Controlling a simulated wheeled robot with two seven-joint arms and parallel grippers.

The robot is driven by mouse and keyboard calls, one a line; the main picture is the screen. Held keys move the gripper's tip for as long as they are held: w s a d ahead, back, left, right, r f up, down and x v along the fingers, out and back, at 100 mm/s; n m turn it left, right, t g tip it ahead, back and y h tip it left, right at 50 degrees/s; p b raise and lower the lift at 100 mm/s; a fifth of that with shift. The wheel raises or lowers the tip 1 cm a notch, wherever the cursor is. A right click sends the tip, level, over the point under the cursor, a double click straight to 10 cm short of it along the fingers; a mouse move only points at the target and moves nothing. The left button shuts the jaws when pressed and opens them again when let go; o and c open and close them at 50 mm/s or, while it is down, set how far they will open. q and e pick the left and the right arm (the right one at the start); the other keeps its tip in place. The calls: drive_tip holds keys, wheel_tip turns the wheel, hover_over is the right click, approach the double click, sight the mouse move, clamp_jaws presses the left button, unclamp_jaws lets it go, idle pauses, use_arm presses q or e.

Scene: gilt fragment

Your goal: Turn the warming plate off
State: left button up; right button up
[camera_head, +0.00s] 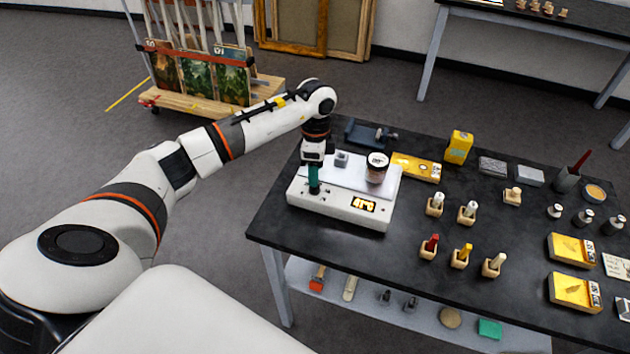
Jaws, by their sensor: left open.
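The warming plate (336,207) is a white box at the left end of the black table. Its display (362,204) is lit orange with a temperature reading, too small to read surely. A small jar (376,168) with a pale lid and a small grey block (342,159) rest on its top. My left gripper (314,189) is open and points down at the left front part of the plate, by its front controls. It hides what lies under its fingertips, and I cannot tell whether they touch. My right gripper is not in view.
The black table (350,257) holds a yellow box (458,147), a yellow packet (416,167), and several small bottles in wooden blocks right of the plate. A grey tool (371,134) lies behind it. A shelf (330,297) below holds small items. Table surface before the bottles is clear.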

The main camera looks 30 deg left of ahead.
use_arm(q)
wheel_tip(320, 180, up, 8)
drive_tip(key=b, duration=0.1)
drive_tip(key=shift+w+f+b, duration=0.15)
drive_tip(key=shift+w+b, duration=0.05)
drive_tip(key=shift+b, duration=0.15)
drive_tip(key=shift+a, duration=0.1)
